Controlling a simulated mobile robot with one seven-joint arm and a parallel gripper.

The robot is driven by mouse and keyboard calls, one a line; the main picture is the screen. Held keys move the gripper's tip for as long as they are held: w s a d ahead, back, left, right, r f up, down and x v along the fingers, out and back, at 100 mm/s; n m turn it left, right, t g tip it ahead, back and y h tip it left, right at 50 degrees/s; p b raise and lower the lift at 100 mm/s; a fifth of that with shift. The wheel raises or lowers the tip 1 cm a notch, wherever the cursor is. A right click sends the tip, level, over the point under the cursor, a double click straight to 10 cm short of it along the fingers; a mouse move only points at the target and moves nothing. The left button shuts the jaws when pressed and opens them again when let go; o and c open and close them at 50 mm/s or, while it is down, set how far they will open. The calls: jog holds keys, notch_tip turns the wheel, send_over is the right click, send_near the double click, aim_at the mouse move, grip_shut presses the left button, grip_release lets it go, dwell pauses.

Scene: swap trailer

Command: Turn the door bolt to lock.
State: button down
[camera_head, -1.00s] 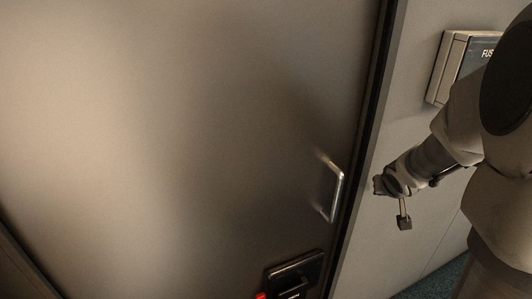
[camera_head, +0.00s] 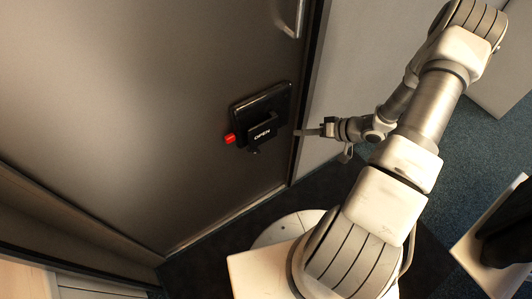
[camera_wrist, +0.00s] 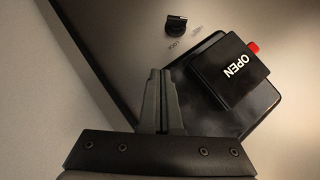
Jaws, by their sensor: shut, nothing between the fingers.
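The door bolt is a small black knob (camera_wrist: 176,23) on the door face in the wrist view, with faint labels, one reading LOCK, beside it. In the head view a small dark knob (camera_head: 252,152) shows just under the black latch box; it looks like the same bolt. My gripper (camera_head: 299,132) is at the right edge of the door, just right of the latch box. In the wrist view my gripper (camera_wrist: 158,74) has its fingers together and empty, pointing toward the knob but apart from it. Whether the fingertips touch the door is unclear.
The black latch box (camera_head: 241,109) carries an OPEN label and a red button (camera_head: 229,139). A metal handle (camera_head: 299,20) is above it on the grey door (camera_head: 130,100). The door frame runs along the right. Dark carpet (camera_head: 450,160) lies to the right.

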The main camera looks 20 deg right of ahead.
jog(key=a+f+y, duration=0.1)
jog(key=b, duration=0.5)
send_near(255, 151)
jog(key=w+a+f, duration=0.3)
jog(key=w+f, duration=0.1)
jog(key=w, duration=0.1)
jog(key=shift+f, duration=0.25)
jog(key=shift+w+f, duration=0.1)
jog(key=shift+w, duration=0.1)
